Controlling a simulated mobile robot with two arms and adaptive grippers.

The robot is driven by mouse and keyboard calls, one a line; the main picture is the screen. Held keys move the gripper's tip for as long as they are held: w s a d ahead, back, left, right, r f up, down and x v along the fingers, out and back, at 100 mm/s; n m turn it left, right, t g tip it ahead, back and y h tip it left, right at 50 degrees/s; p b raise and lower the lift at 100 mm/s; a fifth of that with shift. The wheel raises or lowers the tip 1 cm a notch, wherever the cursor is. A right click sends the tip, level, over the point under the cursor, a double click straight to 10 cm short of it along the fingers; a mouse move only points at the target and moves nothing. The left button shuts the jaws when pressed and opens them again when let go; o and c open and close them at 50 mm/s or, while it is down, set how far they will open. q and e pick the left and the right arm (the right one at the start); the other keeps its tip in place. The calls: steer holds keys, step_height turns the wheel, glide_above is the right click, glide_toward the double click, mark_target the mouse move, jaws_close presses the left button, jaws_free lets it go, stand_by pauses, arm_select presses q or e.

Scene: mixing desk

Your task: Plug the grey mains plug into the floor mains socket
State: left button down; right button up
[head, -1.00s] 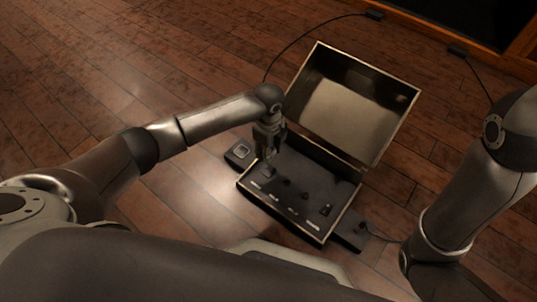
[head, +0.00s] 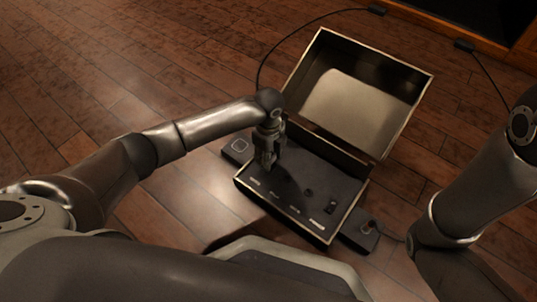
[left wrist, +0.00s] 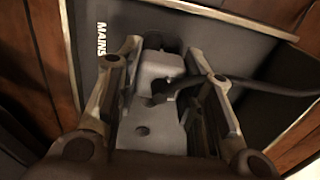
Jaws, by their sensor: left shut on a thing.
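My left gripper (head: 266,165) is low over the back-left part of the panel inside the open case (head: 300,205). In the left wrist view my left gripper (left wrist: 165,95) is shut on a grey plug (left wrist: 160,68) with a dark cable running right. Beneath it is a dark panel marked MAINS (left wrist: 102,42). Whether the plug touches or enters anything there is hidden. A low dark box (head: 238,150) with a square outline lies on the floor left of the case; it may be the floor mains socket, but I cannot be sure. My right gripper is out of view.
The case lid (head: 358,85) stands open behind the panel. Another small box (head: 360,236) with a cable sits at the case's right. Cables run to black blocks (head: 376,10) at the back. The wooden floor (head: 110,85) at left is clear.

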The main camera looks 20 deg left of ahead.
arm_select(q)
steer(key=shift+f, duration=0.1)
stand_by(0.3)
steer(key=shift+f, duration=0.85)
steer(key=shift+r, duration=0.1)
steer(key=shift+p, duration=0.5)
stand_by(0.8)
steer(key=shift+p, duration=0.5)
stand_by(0.6)
steer(key=shift+p, duration=0.5)
